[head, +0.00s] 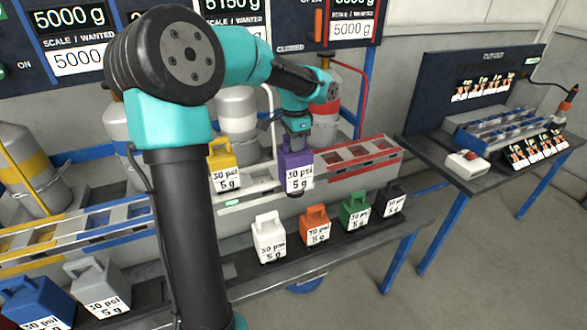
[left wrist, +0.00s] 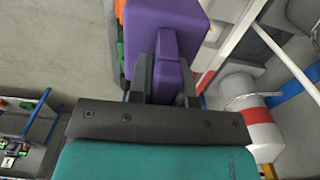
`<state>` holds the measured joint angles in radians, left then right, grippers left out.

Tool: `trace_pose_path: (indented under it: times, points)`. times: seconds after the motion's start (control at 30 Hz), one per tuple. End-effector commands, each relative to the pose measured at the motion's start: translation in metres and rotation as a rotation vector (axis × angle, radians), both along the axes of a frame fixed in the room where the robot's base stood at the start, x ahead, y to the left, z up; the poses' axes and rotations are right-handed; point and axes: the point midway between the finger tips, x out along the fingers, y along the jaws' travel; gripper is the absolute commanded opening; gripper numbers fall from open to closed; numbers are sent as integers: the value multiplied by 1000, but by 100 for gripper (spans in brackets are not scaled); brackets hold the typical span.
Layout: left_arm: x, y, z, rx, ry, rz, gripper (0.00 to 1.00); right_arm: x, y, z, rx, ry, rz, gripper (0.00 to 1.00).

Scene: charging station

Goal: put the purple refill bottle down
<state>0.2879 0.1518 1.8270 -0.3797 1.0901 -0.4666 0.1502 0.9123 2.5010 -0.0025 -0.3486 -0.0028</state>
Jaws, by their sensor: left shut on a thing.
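The purple refill bottle (head: 296,166) hangs upright in my left gripper (head: 297,139), which is shut on its top. Its label reads 30 psi, 5 g. In the head view it appears in front of the white-framed rack (head: 262,185), above the front shelf. In the left wrist view the purple bottle (left wrist: 165,35) sits between the two dark fingers of my left gripper (left wrist: 165,85). I cannot tell whether the bottle touches the rack behind it. My right gripper does not show.
White (head: 268,238), orange (head: 316,226), green (head: 354,211) and black (head: 390,199) bottles stand in a row on the front shelf (head: 345,243). A yellow bottle (head: 223,166) sits at the rack. Blue (head: 38,303) and grey (head: 98,288) bottles stand at left. A side table (head: 440,165) is at right.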

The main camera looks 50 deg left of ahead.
Motion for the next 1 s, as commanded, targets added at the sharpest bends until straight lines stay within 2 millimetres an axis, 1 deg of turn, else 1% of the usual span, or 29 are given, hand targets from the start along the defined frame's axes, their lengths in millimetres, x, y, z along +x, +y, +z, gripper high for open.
trace_pose_path:
  times: [0.17, 0.7, 1.0]
  points:
    - [11, 12, -1, 1, -3, 1, 0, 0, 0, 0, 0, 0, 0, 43]
    - [69, 79, -10, 2, -2, 1, 0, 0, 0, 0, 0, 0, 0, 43]
    - [95, 108, -13, 2, -2, 1, 0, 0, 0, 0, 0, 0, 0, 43]
